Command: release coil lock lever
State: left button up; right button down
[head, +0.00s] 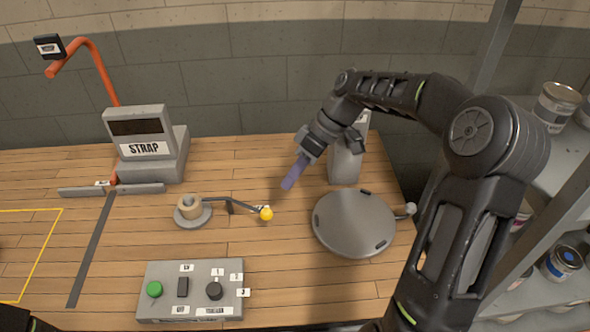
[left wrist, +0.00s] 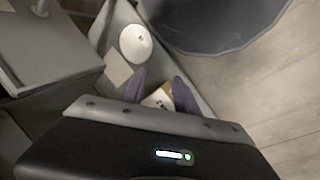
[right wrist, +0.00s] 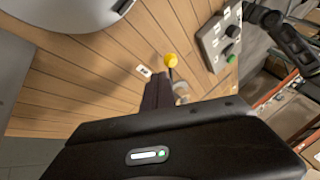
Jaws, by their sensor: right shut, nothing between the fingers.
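The coil lock lever (head: 240,207) is a dark bent arm with a yellow knob (head: 266,213) at its right end. It joins a tan spool on a round grey base (head: 190,213) on the wooden bench. My right gripper (head: 290,183) is shut and empty, its purple fingers above the bench, up and right of the knob and apart from it. In the right wrist view the yellow knob (right wrist: 171,60) shows just beyond the fingertips (right wrist: 160,76), with the spool partly hidden behind them. My left gripper (left wrist: 160,88) is open, away from the lever.
A control box (head: 190,290) with a green button and knobs stands in front of the lever. A round grey turntable (head: 354,223) sits to the right, with a grey post behind it. The STRAP unit (head: 147,145) stands back left. Shelves with cans (head: 557,105) are at far right.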

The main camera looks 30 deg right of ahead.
jog(key=p+x, duration=0.1)
jog(key=x, duration=0.5)
jog(key=shift+a+f, duration=0.1)
jog(key=shift+f, duration=0.1)
pick_arm(q)
jog(key=shift+s+r, duration=0.1)
jog(key=shift+r, duration=0.45)
jog(key=shift+f, duration=0.2)
pick_arm(e)
jog(key=shift+s+a, duration=0.1)
